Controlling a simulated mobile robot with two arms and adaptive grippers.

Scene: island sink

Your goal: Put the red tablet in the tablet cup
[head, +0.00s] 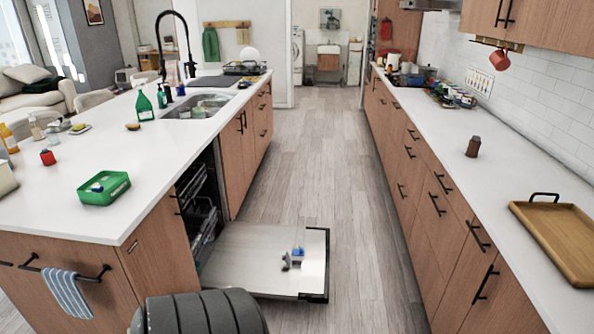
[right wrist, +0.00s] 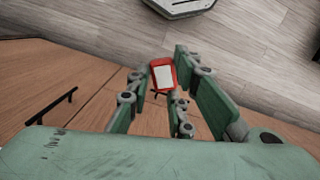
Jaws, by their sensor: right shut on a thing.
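The red tablet (right wrist: 163,74), a small red block with a white face, is in the right wrist view. It sits between the fingertips of my right gripper (right wrist: 165,85), which is shut on it. Wooden cabinet fronts and floor show behind it. In the head view, a small blue and grey fitting (head: 297,253) is on the inner face of the lowered dishwasher door (head: 240,262). It looks like the tablet cup, but it is too small to make out its inside. Neither gripper shows in the head view, and the left gripper is not seen.
A green box (head: 104,189) and a small red item (head: 47,157) stand on the island counter (head: 150,160). A striped towel (head: 68,292) hangs on the island front. A wooden tray (head: 560,240) lies on the right counter. The aisle floor (head: 310,150) is clear.

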